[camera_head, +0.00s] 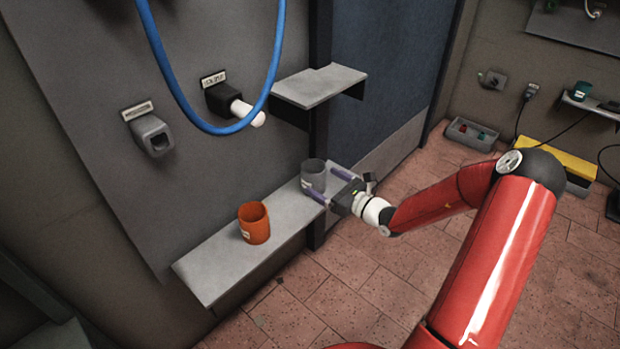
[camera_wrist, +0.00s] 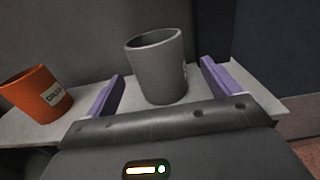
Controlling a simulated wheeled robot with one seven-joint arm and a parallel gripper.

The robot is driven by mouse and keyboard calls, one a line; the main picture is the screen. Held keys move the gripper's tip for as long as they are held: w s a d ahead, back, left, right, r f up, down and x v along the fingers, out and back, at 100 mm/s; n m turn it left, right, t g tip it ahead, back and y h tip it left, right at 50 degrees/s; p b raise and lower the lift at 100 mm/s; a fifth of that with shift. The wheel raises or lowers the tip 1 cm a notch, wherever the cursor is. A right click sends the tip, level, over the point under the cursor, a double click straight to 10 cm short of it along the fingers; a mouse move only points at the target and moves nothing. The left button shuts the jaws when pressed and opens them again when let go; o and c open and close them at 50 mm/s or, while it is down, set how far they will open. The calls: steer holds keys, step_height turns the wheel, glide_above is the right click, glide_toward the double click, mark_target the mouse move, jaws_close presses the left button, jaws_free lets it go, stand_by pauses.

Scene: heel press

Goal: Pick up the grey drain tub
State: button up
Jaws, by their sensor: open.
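The grey drain tub (camera_head: 314,174) stands upright on the lower shelf, near its right end. In the wrist view the grey tub (camera_wrist: 158,70) sits between and just beyond my two purple fingers. My gripper (camera_head: 326,185) is open around the near side of the tub, with one finger to each side. In the wrist view a gap shows between each finger and the tub, and my gripper (camera_wrist: 162,88) holds nothing. Part of a label shows on the tub's right side.
An orange tub (camera_head: 254,223) with a label stands on the same shelf (camera_head: 215,264), to the left. A higher shelf (camera_head: 318,86) is above. A blue hose (camera_head: 190,115) loops down the wall by a white-ended fitting (camera_head: 245,111) and a grey spout (camera_head: 151,135).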

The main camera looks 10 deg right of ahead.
steer(key=x, duration=0.6)
steer(key=shift+w+a, duration=0.2)
steer(key=shift+a, duration=0.05)
steer(key=c, duration=1)
steer(key=shift+r, duration=0.1)
